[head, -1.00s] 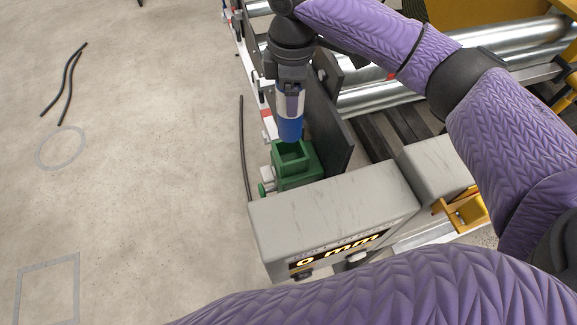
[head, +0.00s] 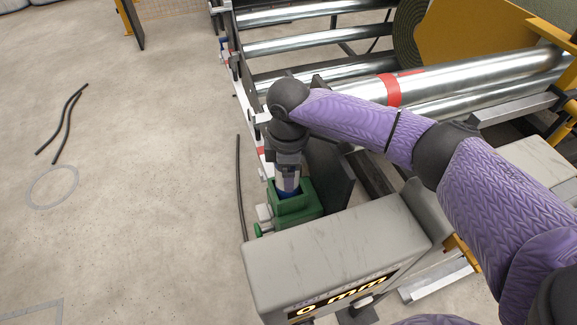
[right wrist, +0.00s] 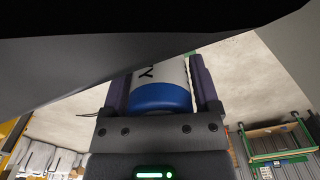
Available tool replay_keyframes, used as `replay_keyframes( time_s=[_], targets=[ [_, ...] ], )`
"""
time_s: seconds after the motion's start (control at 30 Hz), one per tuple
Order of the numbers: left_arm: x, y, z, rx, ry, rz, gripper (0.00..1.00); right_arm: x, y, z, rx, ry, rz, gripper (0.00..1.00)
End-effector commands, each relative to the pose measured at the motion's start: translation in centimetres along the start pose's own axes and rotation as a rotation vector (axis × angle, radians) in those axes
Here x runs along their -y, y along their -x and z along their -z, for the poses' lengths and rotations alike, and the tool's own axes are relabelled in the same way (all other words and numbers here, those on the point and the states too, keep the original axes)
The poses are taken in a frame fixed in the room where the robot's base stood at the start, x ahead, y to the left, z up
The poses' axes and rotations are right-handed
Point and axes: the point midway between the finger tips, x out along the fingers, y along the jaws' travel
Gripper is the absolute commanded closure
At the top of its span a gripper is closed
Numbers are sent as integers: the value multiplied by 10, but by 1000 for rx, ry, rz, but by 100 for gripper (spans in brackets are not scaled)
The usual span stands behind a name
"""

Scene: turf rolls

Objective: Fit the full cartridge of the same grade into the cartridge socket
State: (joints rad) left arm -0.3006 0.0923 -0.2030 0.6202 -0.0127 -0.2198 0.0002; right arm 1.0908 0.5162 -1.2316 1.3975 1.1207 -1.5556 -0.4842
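A white cartridge (head: 288,179) with a blue end stands upright in the mouth of the green cartridge socket (head: 296,210). My right gripper (head: 287,172) points down from above and is shut on the cartridge. In the right wrist view the cartridge (right wrist: 160,90) sits between both fingers, with part of a dark letter showing on its white side. My left gripper is out of view.
A grey box with a lit "0 mm" display (head: 335,262) stands just in front of the socket. A dark upright plate (head: 333,180) is close on its right. Steel rollers (head: 320,42) lie behind. A black strip (head: 240,185) lies on the floor to the left, where the floor is mostly clear.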

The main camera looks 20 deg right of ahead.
Motion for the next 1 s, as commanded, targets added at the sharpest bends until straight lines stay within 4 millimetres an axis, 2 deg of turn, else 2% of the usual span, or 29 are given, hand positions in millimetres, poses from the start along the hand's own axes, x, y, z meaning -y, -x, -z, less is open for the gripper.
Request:
replay_keyframes(
  time_s=[0.03,0.1,0.3,0.37,0.7,0.83,1.0],
  targets=[
    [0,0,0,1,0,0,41,0,0,0,0,0,0,9],
    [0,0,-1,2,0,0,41,0,0,0,0,0,0,0],
    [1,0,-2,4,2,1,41,0,1,0,0,0,-1,0],
    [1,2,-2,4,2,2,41,0,7,0,0,0,-3,0],
    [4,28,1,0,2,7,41,-1,98,0,-2,0,-3,0],
    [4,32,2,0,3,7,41,-1,118,0,-1,-1,-2,0],
    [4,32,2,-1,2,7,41,0,124,0,0,-1,1,0]
  ],
)
